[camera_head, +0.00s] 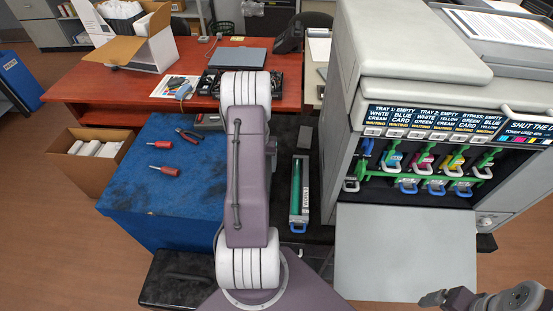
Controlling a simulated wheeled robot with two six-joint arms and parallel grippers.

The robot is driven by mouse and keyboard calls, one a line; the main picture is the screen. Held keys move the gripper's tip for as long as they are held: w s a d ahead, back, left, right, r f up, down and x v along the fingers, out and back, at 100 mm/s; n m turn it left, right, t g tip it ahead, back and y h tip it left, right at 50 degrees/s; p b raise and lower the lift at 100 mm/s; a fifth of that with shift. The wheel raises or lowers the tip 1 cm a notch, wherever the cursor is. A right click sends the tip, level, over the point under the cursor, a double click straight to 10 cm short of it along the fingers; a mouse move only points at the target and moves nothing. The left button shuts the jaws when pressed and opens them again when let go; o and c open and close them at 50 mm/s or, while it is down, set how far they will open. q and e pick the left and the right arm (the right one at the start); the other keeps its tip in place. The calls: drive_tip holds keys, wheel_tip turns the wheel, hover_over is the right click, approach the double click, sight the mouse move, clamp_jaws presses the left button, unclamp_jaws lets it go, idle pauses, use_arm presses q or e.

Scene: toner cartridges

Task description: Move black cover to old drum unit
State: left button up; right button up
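A long drum unit (300,190) with a green cylinder, a grey frame and a blue handle lies on the dark surface right of my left arm. I cannot tell whether it is the old one. A small dark piece (305,138) lies just beyond its far end; I cannot tell whether it is the black cover. My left arm rises through the middle of the view and hides part of the bench. Its gripper does not show clearly. At the lower right corner, part of my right arm shows, with a dark end (434,298) that may be its gripper; its fingers are unclear.
The printer (410,60) stands open at the right, with several coloured units in its bay and its grey door (405,250) folded down. Screwdrivers (163,170) and pliers (188,135) lie on the blue mat (150,198). A red desk (130,75) stands behind.

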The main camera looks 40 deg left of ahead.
use_arm(q)
drive_tip(key=shift+f+b, duration=1.55)
drive_tip(key=shift+b, duration=0.05)
drive_tip(key=shift+r, duration=0.1)
drive_tip(key=shift+r+p, duration=0.1)
drive_tip(key=shift+p, duration=0.25)
drive_tip(key=shift+f, duration=0.25)
drive_tip(key=shift+f+b, duration=0.85)
drive_tip(key=shift+f, duration=0.3)
